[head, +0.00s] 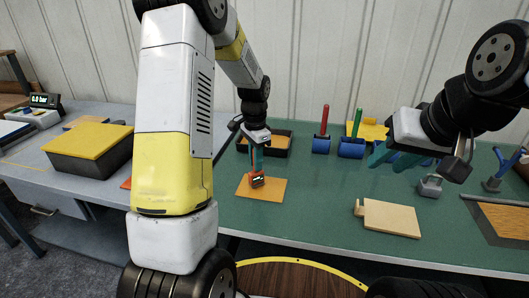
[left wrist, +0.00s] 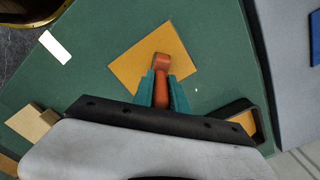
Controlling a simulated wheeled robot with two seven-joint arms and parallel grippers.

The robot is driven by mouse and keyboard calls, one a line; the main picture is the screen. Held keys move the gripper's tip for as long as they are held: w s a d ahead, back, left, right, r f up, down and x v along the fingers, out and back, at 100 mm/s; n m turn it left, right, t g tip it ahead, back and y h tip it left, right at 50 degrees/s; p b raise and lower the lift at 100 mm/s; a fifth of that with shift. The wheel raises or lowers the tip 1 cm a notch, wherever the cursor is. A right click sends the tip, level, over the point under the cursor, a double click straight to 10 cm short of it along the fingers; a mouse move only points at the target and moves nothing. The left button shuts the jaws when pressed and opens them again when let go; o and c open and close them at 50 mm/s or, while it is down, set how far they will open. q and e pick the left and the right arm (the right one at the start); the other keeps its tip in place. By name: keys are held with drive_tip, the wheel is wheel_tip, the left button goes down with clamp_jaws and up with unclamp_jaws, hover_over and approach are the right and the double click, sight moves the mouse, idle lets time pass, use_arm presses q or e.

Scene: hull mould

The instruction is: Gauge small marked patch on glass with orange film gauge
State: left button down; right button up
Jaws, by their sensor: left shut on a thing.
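My left gripper (head: 257,168) is shut on the orange film gauge (head: 257,181), which has a small dark display. The gauge is over a flat orange-tan square (head: 270,192) on the green bench; I cannot tell whether it touches it. In the left wrist view the gauge (left wrist: 161,62) sticks out between the teal fingertips (left wrist: 161,80), over the middle of the tan square (left wrist: 130,66). I cannot make out a marked patch or glass for certain. My right gripper (head: 394,157) hangs empty at the right, its teal fingers apart.
A black tray (head: 287,151) stands just behind the square. Blue rollers (head: 351,148) stand further right. A pale wooden board (head: 390,218) and a grey weight (head: 430,187) lie at the right. The left wrist view shows a white card (left wrist: 55,47). Green bench between square and board is clear.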

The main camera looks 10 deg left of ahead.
use_arm(q)
drive_tip(key=shift+f, duration=0.55)
idle(1.1)
drive_tip(key=shift+r, duration=3.55)
